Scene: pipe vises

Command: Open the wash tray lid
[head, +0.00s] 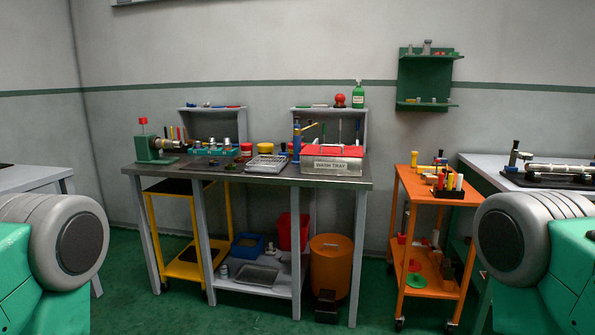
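The wash tray (331,166) is a pale metal box with a "WASH TRAY" label on its front. It stands on the right part of the grey workbench straight ahead. Its red lid (333,151) lies over the top and looks shut. The tray is some distance away from me. Large grey rounded joints of my own arms show at the lower left and lower right edges. Neither gripper is in the picture.
The workbench (240,179) also carries a metal basket (266,163), a green vise (152,149) and small tools. An orange cart (430,196) stands to its right. An orange bin (330,262) sits below. Green floor in front is clear.

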